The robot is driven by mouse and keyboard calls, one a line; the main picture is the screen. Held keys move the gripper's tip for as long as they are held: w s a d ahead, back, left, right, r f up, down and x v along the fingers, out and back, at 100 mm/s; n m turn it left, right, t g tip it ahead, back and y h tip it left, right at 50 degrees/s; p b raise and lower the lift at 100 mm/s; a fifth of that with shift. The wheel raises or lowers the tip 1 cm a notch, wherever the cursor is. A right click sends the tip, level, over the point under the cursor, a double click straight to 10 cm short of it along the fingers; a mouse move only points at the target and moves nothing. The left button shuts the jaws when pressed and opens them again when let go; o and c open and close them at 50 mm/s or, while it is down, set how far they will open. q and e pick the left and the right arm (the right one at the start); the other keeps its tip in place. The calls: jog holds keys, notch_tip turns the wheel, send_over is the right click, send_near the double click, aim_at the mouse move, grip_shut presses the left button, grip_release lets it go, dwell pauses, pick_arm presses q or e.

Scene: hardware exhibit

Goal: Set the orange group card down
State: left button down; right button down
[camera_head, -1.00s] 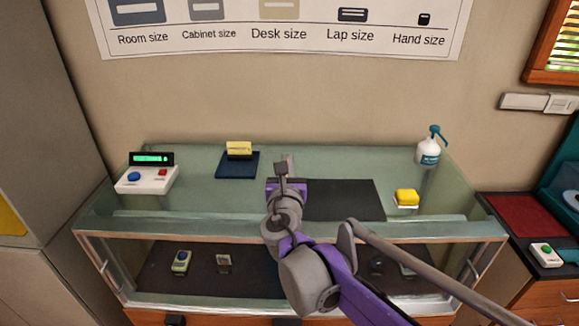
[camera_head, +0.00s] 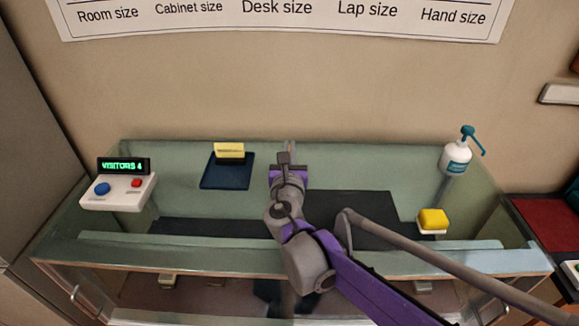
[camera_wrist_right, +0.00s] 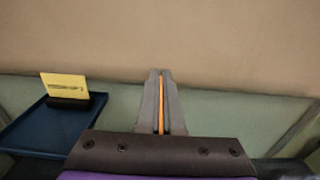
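My right gripper (camera_head: 290,158) reaches over the glass display case, pointing toward the back wall. In the right wrist view its two grey fingers (camera_wrist_right: 161,103) are closed on a thin orange edge, the orange group card (camera_wrist_right: 161,108), seen edge-on between them. In the head view the card is mostly hidden by the gripper, with only a thin sliver near the fingertips. I cannot tell from these views how far the card is above the glass top. My left gripper is not in view.
A yellow card in a dark holder (camera_head: 229,152) stands on a blue tray (camera_head: 226,183), left of the gripper. A visitor counter (camera_head: 119,191) is at the far left. A yellow sponge-like block (camera_head: 433,219) and a pump bottle (camera_head: 456,157) are on the right. Glass around the gripper looks clear.

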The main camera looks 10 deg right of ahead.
jog(key=shift+w+f, duration=0.1)
jog(key=shift+f, duration=2.15)
jog(key=shift+f, duration=0.2)
jog(key=c, duration=1.1)
grip_release()
jog(key=shift+r, duration=0.1)
jog(key=shift+r, duration=0.1)
